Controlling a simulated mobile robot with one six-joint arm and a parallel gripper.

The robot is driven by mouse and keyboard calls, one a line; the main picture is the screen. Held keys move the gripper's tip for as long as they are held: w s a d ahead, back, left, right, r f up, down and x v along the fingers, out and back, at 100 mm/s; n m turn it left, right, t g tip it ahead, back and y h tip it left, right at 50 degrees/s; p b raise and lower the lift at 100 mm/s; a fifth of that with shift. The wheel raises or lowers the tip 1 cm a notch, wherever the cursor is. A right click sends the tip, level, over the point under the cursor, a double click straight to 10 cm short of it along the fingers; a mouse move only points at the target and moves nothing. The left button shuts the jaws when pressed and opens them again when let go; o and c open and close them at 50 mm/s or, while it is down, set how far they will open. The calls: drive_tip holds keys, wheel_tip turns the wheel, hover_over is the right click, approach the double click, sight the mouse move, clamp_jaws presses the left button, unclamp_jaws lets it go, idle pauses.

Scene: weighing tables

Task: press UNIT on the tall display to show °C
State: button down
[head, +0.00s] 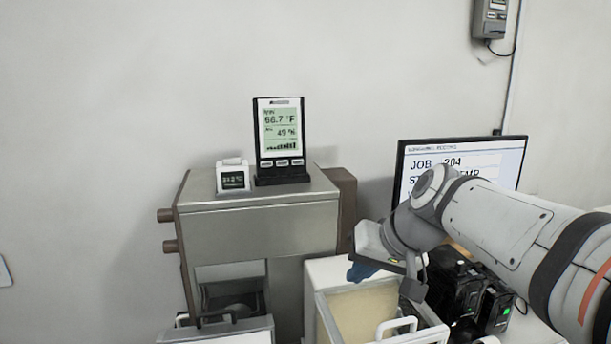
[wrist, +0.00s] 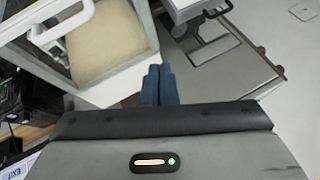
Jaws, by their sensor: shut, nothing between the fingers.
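The tall display (head: 281,138) stands upright on top of a grey metal machine in the head view. Its screen reads about 66.7 °F above 49 %. A row of small buttons (head: 283,163) runs along its lower edge; their labels are too small to read. My gripper (head: 362,271) is below and to the right of the display, well apart from it. In the wrist view my gripper's blue fingers (wrist: 158,84) are together, with nothing between them. The tall display cannot be made out in the wrist view.
A small white device (head: 233,177) stands left of the display on the metal machine (head: 262,228). A monitor (head: 508,160) stands at the right, partly behind my arm. An open box (head: 322,318) with a tan inside is below my gripper. Bare wall surrounds the display.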

drive_tip(key=w+a+r+n+t+y+b, duration=0.1)
drive_tip(key=w+a+r+y, duration=0.3)
drive_tip(key=w, duration=0.6)
drive_tip(key=w+a+r+n+t+y+b, duration=0.1)
drive_tip(key=w+a+r+n+y+b, duration=0.1)
drive_tip(key=w+a+r+y+b, duration=0.2)
drive_tip(key=shift+w+r, duration=1.7)
drive_tip(key=shift+w, duration=1.2)
drive_tip(key=shift+w+a, duration=0.1)
drive_tip(key=shift+a, duration=0.05)
